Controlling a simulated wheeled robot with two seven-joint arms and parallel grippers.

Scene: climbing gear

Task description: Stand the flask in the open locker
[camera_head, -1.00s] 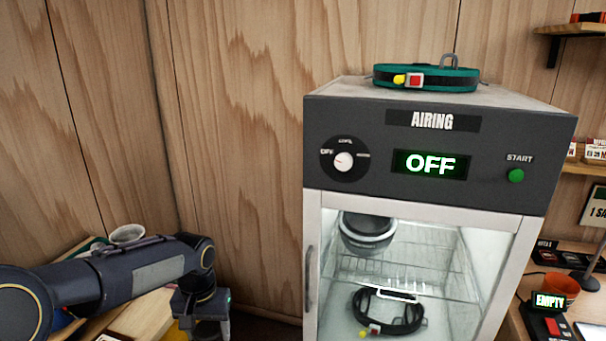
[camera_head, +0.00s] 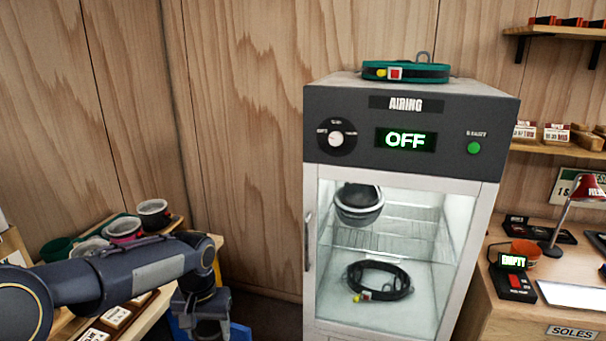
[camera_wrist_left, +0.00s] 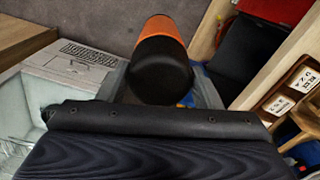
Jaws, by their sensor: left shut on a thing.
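The flask (camera_wrist_left: 162,65) shows in the left wrist view as a black cylinder with an orange band. My left gripper (camera_wrist_left: 158,88) is shut on it, with the fingers largely hidden by the wrist housing. In the head view my left gripper (camera_head: 205,325) is at the bottom edge, left of the airing cabinet, and the flask does not show there. An open locker cannot be made out in either view. My right gripper is not in view.
The white airing cabinet (camera_head: 312,240) stands ahead, its glass door shut. A teal harness belt (camera_head: 425,73) lies on top. A desk (camera_head: 500,318) with a red lamp (camera_head: 586,188) is at right. A bench with several cups (camera_head: 153,212) is at left.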

